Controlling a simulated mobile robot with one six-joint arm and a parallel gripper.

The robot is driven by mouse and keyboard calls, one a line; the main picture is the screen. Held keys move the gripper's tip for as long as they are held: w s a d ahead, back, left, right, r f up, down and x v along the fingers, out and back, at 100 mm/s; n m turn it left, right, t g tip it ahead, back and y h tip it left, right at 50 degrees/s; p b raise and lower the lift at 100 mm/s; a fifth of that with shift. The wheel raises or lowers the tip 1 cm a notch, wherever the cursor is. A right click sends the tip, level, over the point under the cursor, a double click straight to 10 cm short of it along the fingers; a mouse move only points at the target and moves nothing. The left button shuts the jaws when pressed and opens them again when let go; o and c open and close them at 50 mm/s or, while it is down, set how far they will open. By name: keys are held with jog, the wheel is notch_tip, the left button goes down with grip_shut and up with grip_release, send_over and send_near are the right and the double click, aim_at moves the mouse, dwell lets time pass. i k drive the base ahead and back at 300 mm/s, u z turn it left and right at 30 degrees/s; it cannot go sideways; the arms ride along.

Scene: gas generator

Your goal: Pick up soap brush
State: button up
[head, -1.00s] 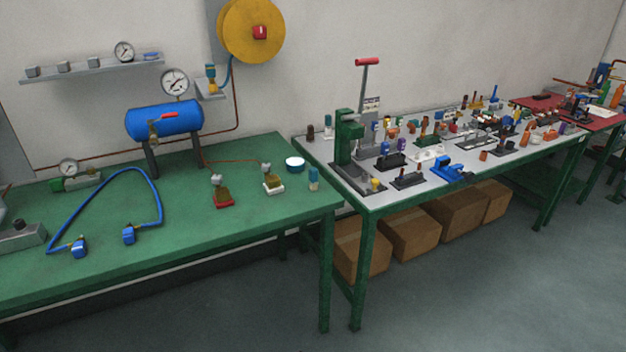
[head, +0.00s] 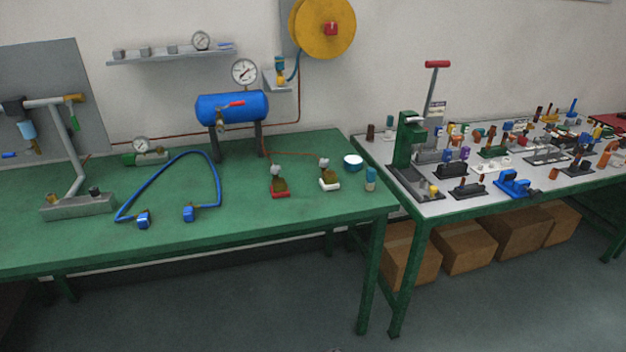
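My gripper is not in view.
Two small valve pieces, one on a red base (head: 280,182) and one on a white base (head: 329,177), stand left of the dish. A blue hose (head: 185,160), blue tank (head: 232,108) and grey stand (head: 77,205) are further left. A crowded grey table (head: 440,207) adjoins on the right.

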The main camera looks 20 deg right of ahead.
aim_at(370, 172)
jog(key=u, duration=4.65)
jog(key=i, duration=0.1)
jog(key=z, duration=2.85)
jog(key=k, duration=0.6)
jog(key=z, duration=0.65)
